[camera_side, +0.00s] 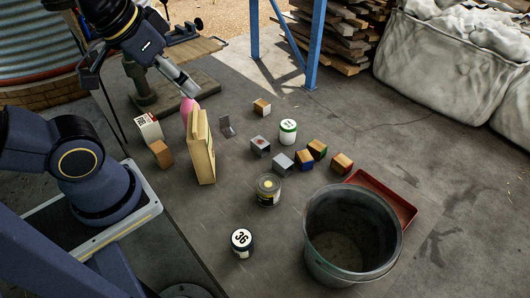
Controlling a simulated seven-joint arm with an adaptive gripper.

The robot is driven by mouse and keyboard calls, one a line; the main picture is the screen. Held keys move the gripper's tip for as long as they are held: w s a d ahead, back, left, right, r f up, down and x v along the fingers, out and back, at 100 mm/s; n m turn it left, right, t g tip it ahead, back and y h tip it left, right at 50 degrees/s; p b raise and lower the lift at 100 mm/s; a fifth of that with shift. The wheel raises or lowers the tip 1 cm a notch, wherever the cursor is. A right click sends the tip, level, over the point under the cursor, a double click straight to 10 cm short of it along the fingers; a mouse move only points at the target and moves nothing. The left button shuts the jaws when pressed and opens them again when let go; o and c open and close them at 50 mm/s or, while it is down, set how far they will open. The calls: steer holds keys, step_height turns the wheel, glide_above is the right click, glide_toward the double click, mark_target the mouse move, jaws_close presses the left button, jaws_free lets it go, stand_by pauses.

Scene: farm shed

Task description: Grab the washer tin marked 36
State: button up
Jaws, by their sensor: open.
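The tin marked 36 (241,243) stands upright on the grey floor or mat at the lower middle.
A grey bucket (318,258) stands right of the tin, with a red tray (402,205) behind it. Several small blocks (342,163) lie around the middle. A pink rounded object (187,106) and a white box (148,127) are near my gripper. Floor around the tin is clear.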

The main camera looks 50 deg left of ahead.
steer(key=shift+o, duration=1.4)
